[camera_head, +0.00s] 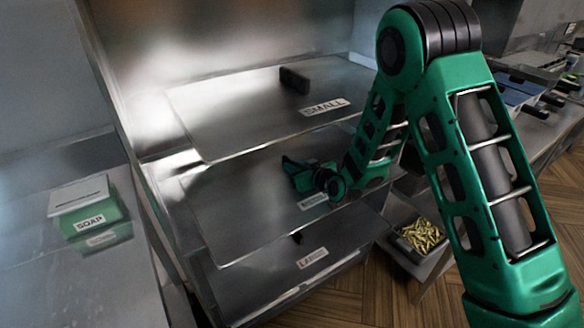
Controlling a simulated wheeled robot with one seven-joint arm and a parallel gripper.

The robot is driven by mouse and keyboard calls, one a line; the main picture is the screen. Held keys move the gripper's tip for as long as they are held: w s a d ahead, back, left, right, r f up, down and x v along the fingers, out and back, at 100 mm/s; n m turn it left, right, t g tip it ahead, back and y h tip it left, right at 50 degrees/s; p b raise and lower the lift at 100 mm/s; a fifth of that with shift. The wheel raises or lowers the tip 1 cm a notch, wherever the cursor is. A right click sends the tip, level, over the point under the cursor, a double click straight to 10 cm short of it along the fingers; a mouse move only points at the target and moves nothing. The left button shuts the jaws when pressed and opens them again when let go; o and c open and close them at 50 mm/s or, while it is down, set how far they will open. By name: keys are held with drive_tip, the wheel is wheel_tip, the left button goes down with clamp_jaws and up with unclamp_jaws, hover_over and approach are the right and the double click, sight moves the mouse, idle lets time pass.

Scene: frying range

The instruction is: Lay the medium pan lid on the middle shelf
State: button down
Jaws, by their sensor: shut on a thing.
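My gripper (293,168) is in the rack at the level of the middle shelf (228,240), low over its right half. It is shut on the medium pan lid. The lid's outline blends into the bare grey metal around it, and my gripper and wrist hide its handle. I cannot tell whether the lid touches the shelf. The middle shelf's label (313,201) is partly hidden by my arm.
The top shelf (215,145) is labelled SMALL and bears a black upright handle (294,80). The bottom shelf (255,290) lies below. A green soap box (88,208) stands on the left counter. A bin of yellow pieces (421,236) is at right.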

drive_tip(key=shift+f, duration=0.6)
idle(0.6)
drive_tip(key=c, duration=1.4)
unclamp_jaws()
drive_tip(key=shift+s+f, duration=0.1)
drive_tip(key=shift+f, duration=0.05)
drive_tip(key=shift+c, duration=0.2)
drive_tip(key=shift+r, duration=3.7)
